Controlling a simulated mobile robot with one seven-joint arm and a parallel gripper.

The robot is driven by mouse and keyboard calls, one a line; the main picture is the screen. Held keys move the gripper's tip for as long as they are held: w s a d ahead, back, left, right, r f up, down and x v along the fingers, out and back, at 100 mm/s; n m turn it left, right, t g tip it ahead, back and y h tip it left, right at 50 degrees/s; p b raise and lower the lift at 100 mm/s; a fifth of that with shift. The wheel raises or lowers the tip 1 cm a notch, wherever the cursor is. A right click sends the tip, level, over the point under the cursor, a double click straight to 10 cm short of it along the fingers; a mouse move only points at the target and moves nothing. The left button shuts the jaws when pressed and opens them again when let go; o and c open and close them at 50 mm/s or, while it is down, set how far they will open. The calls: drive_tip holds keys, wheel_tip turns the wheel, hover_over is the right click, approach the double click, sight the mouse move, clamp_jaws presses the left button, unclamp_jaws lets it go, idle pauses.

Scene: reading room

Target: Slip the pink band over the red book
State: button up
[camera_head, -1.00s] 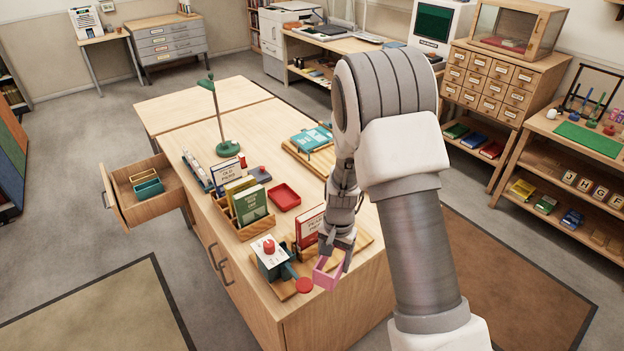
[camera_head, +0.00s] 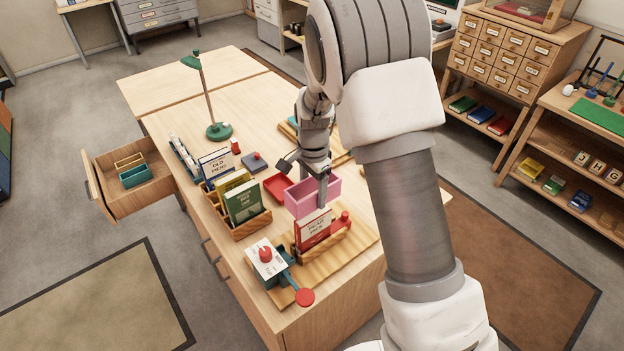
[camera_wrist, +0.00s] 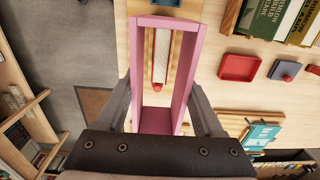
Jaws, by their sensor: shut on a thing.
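The pink band (camera_head: 302,203) is an open rectangular frame. My gripper (camera_head: 320,190) is shut on it and holds it level, open ends facing up and down. The red book (camera_head: 311,231) stands upright in a wooden holder (camera_head: 328,245) near the desk's front edge. In the head view the band shows just above the book's top edge. In the wrist view, the band (camera_wrist: 190,62) frames the pale page edges of the book (camera_wrist: 162,52), seen through its opening. Whether the band touches the book cannot be told; one finger is partly hidden in the head view.
A red knob (camera_head: 345,218) stands beside the book. A stamp-like device (camera_head: 265,262) with a red-ended lever is at front left. A rack with a green book (camera_head: 243,203), a red tray (camera_head: 278,186) and a lamp (camera_head: 218,130) stand farther back. An open drawer (camera_head: 130,180) juts out left.

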sight(313, 214)
drive_tip(key=shift+w, duration=0.2)
drive_tip(key=shift+f+b, duration=1.65)
drive_tip(key=shift+f, duration=0.85)
drive_tip(key=shift+s, duration=0.1)
drive_tip(key=shift+f+b, duration=1)
drive_tip(key=shift+f, duration=0.25)
drive_tip(key=o, duration=1.3)
drive_tip(key=shift+o, duration=0.2)
drive_tip(key=shift+r, duration=0.1)
wheel_tip(313, 214, up, 17)
drive_tip(key=shift+r+b, duration=0.15)
drive_tip(key=shift+b, duration=0.3)
